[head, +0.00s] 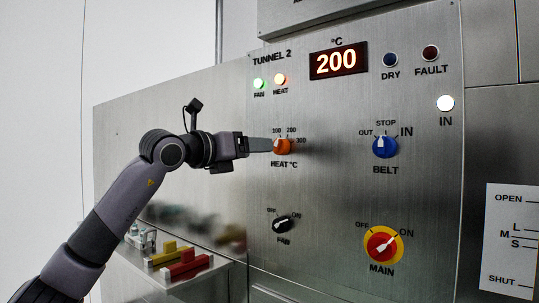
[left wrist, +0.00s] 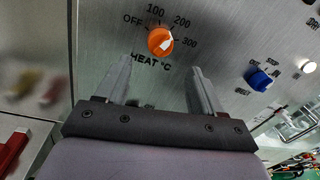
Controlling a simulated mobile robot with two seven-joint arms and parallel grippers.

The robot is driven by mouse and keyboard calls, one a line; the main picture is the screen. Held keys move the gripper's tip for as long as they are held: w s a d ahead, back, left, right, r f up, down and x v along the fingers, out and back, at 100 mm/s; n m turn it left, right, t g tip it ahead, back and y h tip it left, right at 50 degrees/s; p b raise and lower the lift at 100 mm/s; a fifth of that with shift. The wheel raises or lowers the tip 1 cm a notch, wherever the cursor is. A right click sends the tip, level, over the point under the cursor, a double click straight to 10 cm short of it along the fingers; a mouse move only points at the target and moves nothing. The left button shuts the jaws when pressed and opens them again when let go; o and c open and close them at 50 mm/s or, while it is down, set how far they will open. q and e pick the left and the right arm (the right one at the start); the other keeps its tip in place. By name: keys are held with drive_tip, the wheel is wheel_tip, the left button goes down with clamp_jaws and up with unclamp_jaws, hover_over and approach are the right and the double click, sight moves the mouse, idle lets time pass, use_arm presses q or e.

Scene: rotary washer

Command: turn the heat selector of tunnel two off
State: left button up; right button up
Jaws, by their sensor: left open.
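The heat selector of tunnel two is an orange knob (head: 283,147) on the steel panel, marked OFF, 100, 200, 300. In the left wrist view the knob (left wrist: 158,41) has a white pointer on its right side, toward the 200–300 marks; the exact mark is hard to tell. My left gripper (head: 270,145) comes in from the left, its fingers beside the knob in the head view. In the left wrist view the gripper (left wrist: 160,66) is open and empty, with the knob ahead of and between the fingertips; no contact shows. My right gripper is out of view.
The display (head: 337,62) reads 200; fan lamp (head: 258,84) and heat lamp (head: 280,80) are lit. The fan knob (head: 283,224) is below; the blue belt knob (head: 385,147) and red main switch (head: 382,243) are right. Red (head: 187,265) and yellow (head: 168,253) pieces sit lower left.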

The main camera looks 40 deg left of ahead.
sight(279, 147)
use_arm(q)
drive_tip(key=w+d+p, duration=0.1)
drive_tip(key=w, duration=0.6)
drive_tip(key=shift+p, duration=0.3)
drive_tip(key=c, duration=1.1)
